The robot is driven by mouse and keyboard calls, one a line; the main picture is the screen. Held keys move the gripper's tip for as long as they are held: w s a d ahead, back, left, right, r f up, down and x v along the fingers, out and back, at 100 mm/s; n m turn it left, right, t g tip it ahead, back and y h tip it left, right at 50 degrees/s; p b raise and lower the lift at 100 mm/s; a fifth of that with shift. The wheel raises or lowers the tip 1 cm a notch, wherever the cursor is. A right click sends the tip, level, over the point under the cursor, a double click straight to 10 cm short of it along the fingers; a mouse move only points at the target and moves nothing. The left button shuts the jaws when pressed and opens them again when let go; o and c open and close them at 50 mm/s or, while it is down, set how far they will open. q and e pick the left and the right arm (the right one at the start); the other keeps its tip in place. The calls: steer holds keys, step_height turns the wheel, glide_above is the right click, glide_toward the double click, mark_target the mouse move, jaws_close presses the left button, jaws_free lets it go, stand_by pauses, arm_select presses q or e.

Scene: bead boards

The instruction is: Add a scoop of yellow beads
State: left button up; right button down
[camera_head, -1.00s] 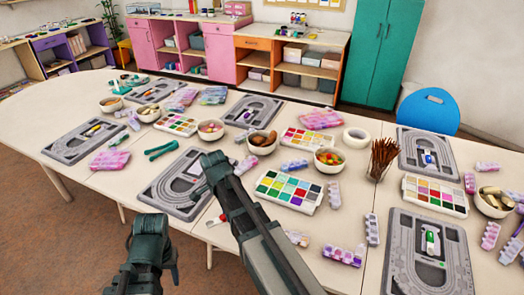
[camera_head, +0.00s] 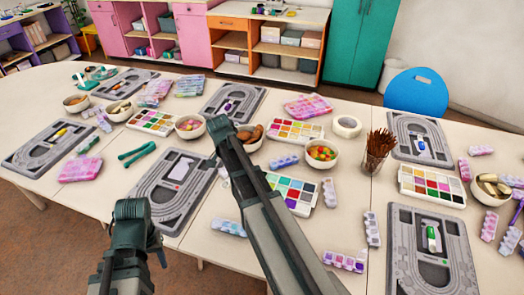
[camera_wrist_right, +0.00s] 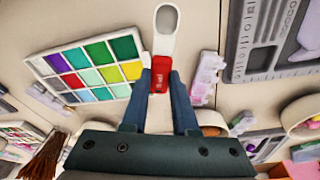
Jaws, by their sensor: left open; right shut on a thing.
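My right gripper (camera_wrist_right: 160,85) is shut on the red handle of a scoop (camera_wrist_right: 166,25) with a white bowl; the bowl points away from the gripper and looks empty. In the head view my right gripper (camera_head: 221,128) is above the middle of the table. A bead tray (camera_wrist_right: 88,62) with coloured compartments, yellow ones (camera_wrist_right: 131,70) among them, lies beside the scoop in the wrist view. In the head view my right arm partly covers this tray (camera_head: 297,207). My left gripper (camera_head: 130,212) is at the table's front edge, open and empty.
A grey bead board (camera_head: 160,216) lies left of my right arm. A bowl of colourful beads (camera_head: 321,154), a cup of brown sticks (camera_head: 378,150) and another bead tray (camera_head: 432,186) stand to the right. Small bead boxes lie scattered between them.

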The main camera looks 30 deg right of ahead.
mark_target(263, 170)
steer(key=d+n+t+h+b, duration=0.1)
steer(key=d, duration=0.2)
steer(key=d+f+n+t+h+b, duration=0.1)
steer(key=d+b, duration=0.1)
steer(key=d, duration=0.2)
steer(key=d+f+n+t+h+b, duration=0.1)
steer(key=d+b, duration=0.1)
steer(key=d, duration=0.1)
steer(key=shift+d+n, duration=0.3)
steer(key=shift+d, duration=0.05)
steer(key=shift+a+f+b, duration=0.2)
steer(key=shift+f+b, duration=0.95)
steer(key=shift+b, duration=0.2)
steer(key=shift+s, duration=0.1)
stand_by(0.4)
